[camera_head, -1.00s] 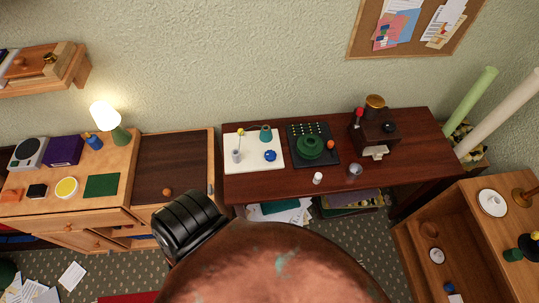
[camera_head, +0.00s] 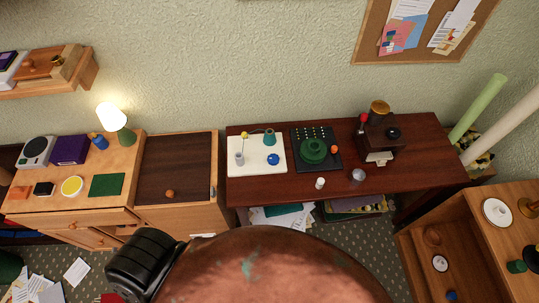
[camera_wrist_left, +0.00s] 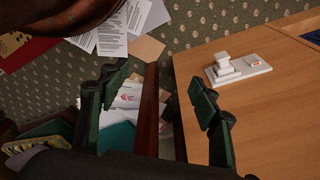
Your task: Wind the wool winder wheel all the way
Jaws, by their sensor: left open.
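On the dark red table, a black board (camera_head: 302,137) carries a round green wheel (camera_head: 313,151) with a small orange knob (camera_head: 333,149) at its right side. It looks like a winding wheel, but I cannot tell for sure that it is the wool winder. My left gripper shows only in the left wrist view (camera_wrist_left: 160,100), with its two dark green fingers wide apart and nothing between them. It is away from the green wheel, over the floor and a table edge. In the head view, my own body hides the gripper. My right gripper is not in view.
A white board (camera_head: 250,168) with small items lies left of the wheel. A dark box with a red knob (camera_head: 378,137) stands right. A small white cup (camera_head: 320,183) and a glass (camera_head: 357,176) stand near the front edge. The wrist view shows a white device (camera_wrist_left: 238,67) on wood.

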